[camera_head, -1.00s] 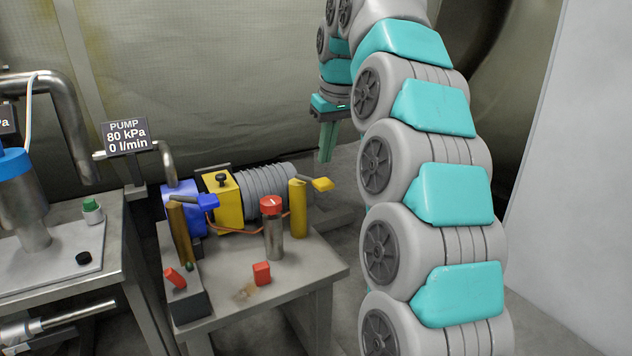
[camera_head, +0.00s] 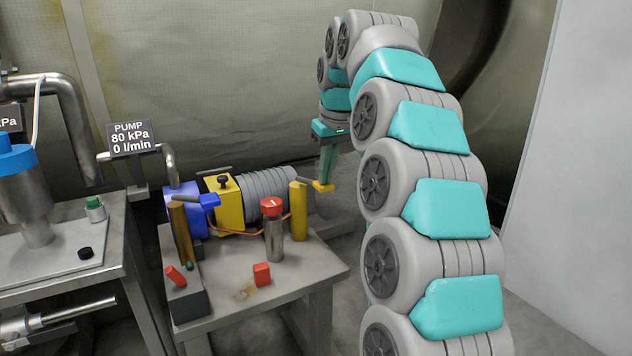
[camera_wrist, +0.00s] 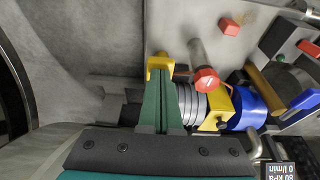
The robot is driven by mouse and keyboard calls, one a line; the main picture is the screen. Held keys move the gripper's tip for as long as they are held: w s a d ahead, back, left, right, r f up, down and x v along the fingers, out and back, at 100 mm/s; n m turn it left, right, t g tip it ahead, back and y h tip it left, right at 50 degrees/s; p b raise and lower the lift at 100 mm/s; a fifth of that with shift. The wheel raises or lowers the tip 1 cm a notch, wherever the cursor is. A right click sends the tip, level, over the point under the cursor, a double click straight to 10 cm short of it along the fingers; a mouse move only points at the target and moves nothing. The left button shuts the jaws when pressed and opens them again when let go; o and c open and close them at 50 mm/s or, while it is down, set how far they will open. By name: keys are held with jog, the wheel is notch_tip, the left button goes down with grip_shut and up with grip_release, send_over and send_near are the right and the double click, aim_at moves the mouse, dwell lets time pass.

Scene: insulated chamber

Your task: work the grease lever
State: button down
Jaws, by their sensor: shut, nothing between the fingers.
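Two levers stand on the small grey bench, and I read no label on either. One has a yellow paddle (camera_head: 323,187) sticking out to the right beside a brass-coloured post (camera_head: 299,211). The other has a blue paddle (camera_head: 209,200) beside a second post (camera_head: 180,233) at the left. My gripper (camera_head: 326,178) is shut and empty, fingers pointing down, its tips at the yellow paddle. In the wrist view the green fingers (camera_wrist: 160,74) end by a yellow part (camera_wrist: 160,62). Contact cannot be told.
The small bench (camera_head: 250,305) carries a red-capped cylinder (camera_head: 273,238), a red block (camera_head: 262,274) and a blue-and-yellow pump (camera_head: 228,203) with grey ribs. A sign (camera_head: 130,137) reads PUMP 80 kPa 0 l/min. A larger bench (camera_head: 60,265) stands at left.

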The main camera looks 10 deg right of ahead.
aim_at(326, 191)
jog(key=shift+f+b, duration=1.15)
jog(key=shift+f, duration=1.15)
jog(key=shift+r, duration=0.1)
